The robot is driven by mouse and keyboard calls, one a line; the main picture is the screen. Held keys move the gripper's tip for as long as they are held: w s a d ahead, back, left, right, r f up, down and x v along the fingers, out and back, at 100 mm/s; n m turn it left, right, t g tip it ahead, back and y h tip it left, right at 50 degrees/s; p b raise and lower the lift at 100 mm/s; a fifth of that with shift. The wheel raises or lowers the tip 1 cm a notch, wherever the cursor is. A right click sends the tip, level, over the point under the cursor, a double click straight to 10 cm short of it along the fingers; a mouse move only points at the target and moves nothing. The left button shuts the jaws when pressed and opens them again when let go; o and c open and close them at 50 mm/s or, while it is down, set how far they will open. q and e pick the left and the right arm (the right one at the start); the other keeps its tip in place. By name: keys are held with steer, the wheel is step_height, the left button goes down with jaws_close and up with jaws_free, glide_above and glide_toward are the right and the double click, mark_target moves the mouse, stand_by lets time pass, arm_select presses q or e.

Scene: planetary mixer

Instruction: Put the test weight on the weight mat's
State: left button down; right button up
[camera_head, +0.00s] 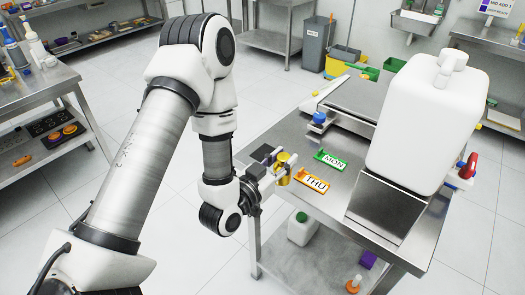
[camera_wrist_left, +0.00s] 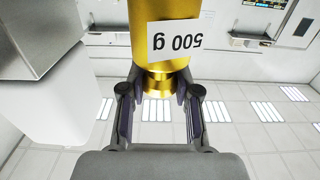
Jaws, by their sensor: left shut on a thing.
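The test weight is a gold cylinder (camera_head: 283,161) at the left edge of the steel table in the head view. In the left wrist view the weight (camera_wrist_left: 160,40) has a white "500 g" label that reads upside down. My left gripper (camera_head: 280,177) is shut on its narrow neck; the fingers (camera_wrist_left: 160,98) lie on both sides of it. I cannot tell whether the weight touches the table. A dark square (camera_head: 263,153) lies just left of the weight; I cannot tell if it is the weight mat. My right gripper is out of view.
An orange "THU" holder (camera_head: 313,183) and a green "MON" holder (camera_head: 330,160) stand right of the weight. A large white canister (camera_head: 428,125) rests over a steel stand (camera_head: 388,212). A red clamp-like handle (camera_head: 467,166) is at the far right.

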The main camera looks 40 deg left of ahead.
arm_select(q)
steer(key=shift+w+a+f+b, duration=0.3)
steer(key=shift+a+b, duration=0.2)
steer(key=shift+b, duration=1.85)
steer(key=shift+w+a+f+b, duration=0.15)
steer(key=shift+w+a+b, duration=0.3)
steer(key=shift+b, duration=1.9)
steer(key=w+a+f+p, duration=0.1)
steer(key=w+a, duration=0.2)
steer(key=w+a+f+p, duration=0.1)
steer(key=w+a, duration=0.2)
steer(key=w+a+f+p, duration=0.1)
steer(key=w+a, duration=0.2)
steer(key=shift+a+f+p, duration=0.25)
steer(key=shift+a+p, duration=0.1)
steer(key=shift+a, duration=0.05)
steer(key=shift+w+f, duration=0.1)
steer(key=shift+f, duration=0.15)
steer(key=shift+f, duration=0.15)
steer(key=c, duration=0.8)
jaws_free()
steer(key=shift+c, duration=0.2)
